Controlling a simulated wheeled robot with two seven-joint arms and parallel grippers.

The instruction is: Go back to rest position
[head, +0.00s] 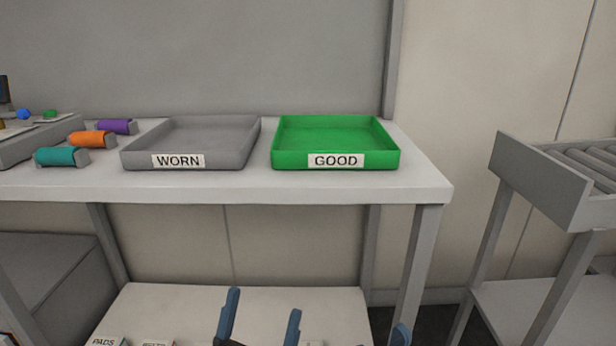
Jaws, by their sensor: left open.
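My left gripper (260,322) is at the bottom middle of the head view. Its two blue fingers point up and are apart, with nothing seen between them. It shows in front of the lower shelf, below the tabletop. Its wrist is cut off by the frame edge. My right gripper cannot be made out. A small blue rounded piece at the bottom edge, right of the left gripper, is too cropped to identify.
The bench (300,189) holds a grey WORN tray (140,160) and a green GOOD tray (290,158), both empty. Teal (55,156), orange (88,139) and purple (114,126) cylinders lie left. A roller stand (540,185) is at right. Labelled items sit on the lower shelf (180,300).

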